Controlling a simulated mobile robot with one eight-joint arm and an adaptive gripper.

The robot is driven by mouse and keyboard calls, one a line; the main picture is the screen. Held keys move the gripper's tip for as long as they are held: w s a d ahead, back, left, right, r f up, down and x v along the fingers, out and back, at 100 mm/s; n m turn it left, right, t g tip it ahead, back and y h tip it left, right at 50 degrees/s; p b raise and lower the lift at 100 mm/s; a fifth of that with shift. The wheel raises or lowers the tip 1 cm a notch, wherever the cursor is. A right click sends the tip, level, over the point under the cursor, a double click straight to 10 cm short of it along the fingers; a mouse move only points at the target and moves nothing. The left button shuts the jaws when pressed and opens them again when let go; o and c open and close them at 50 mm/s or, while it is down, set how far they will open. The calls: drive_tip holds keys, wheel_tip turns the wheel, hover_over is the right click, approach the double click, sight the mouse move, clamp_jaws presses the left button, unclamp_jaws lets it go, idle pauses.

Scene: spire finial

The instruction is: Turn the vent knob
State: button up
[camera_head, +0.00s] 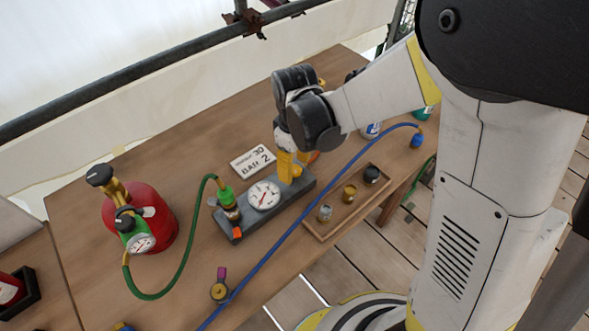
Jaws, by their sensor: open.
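A dark manifold block (236,228) with a white dial gauge (263,195) lies on the table. At its near-left end is a brass fitting with a green connector (226,197) and an orange part (237,233). My gripper (287,168) points down over the block's far-right end, its yellow fingers close above or around a small yellowish part there. I cannot tell whether they touch it. It is open. Which part is the vent knob is not clear; the gripper and wrist hide much of that end. Something orange (313,156) shows just behind the fingers.
A red cylinder (158,222) with a gauge and black knobs stands left; a green hose runs from it to the block. A blue hose (322,177) crosses in front. A wooden tray (327,230) holds small fittings. A white card (253,161) reads "30" and "BAR 2".

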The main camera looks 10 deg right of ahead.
drive_tip(key=shift+f, duration=0.45)
clamp_jaws()
drive_tip(key=m, duration=1.2)
idle(0.4)
drive_tip(key=shift+m, duration=0.3)
